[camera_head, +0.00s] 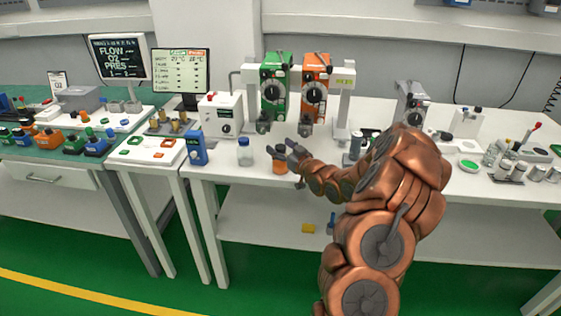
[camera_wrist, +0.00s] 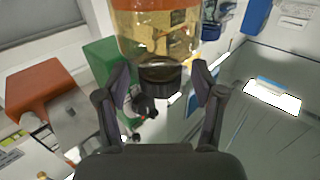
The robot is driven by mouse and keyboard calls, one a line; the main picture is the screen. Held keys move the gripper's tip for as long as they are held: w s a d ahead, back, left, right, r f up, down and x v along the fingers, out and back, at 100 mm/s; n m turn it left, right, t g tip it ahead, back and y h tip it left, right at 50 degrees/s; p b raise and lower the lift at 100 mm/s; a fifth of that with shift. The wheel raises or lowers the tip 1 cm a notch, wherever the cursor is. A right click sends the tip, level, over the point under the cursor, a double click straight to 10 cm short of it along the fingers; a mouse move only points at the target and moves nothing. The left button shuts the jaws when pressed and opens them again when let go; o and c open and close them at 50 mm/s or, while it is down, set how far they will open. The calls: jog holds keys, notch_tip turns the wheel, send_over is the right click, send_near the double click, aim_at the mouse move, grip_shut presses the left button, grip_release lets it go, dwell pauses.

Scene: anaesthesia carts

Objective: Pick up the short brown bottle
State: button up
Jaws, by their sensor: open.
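The short brown bottle (camera_head: 280,168) stands upright near the front edge of the white bench in the head view. Its body is amber-orange and its cap is dark. In the wrist view the amber bottle (camera_wrist: 155,32) fills the top middle, with its black cap toward me. My gripper (camera_wrist: 163,78) is open, with one finger on each side of the cap in that view. Whether either finger touches it I cannot tell. In the head view my gripper (camera_head: 289,151) is at the bottle's upper right and hides part of it.
A clear bottle with a blue cap (camera_head: 244,153) stands just left of the brown one. A blue device (camera_head: 196,148) stands further left. Green (camera_head: 274,88) and orange (camera_head: 315,88) vaporizers stand behind. The bench front between the clear and brown bottles is free.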

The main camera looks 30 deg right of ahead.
jog(key=shift+c, duration=0.3)
grip_shut()
dwell(0.3)
